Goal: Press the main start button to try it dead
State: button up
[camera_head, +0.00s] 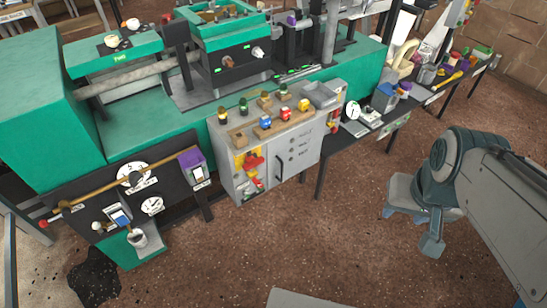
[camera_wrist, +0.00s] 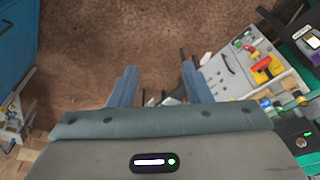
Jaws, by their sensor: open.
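I cannot pick out the main start button for certain. A light grey cabinet (camera_head: 294,152) stands against the green machine in the head view, with a red handle (camera_head: 253,161) on a yellow plate at its left front. Small red, yellow and blue pieces stand on its top. The cabinet also shows at the right of the wrist view (camera_wrist: 222,76), with the red handle (camera_wrist: 262,65) there too. My gripper (camera_head: 412,228) is at the right over open floor, apart from the cabinet. In the wrist view its two blue-grey fingers (camera_wrist: 160,88) are spread with nothing between them.
The green machine (camera_head: 48,125) fills the left and back. A dark panel with gauges (camera_head: 132,178) and a wooden rod stands at its front left. A bench with tools (camera_head: 375,118) runs back right. Brown floor (camera_head: 330,235) lies clear between cabinet and arm. A dark stain (camera_head: 95,278) marks the floor.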

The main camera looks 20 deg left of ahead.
grip_shut()
dwell(1.5)
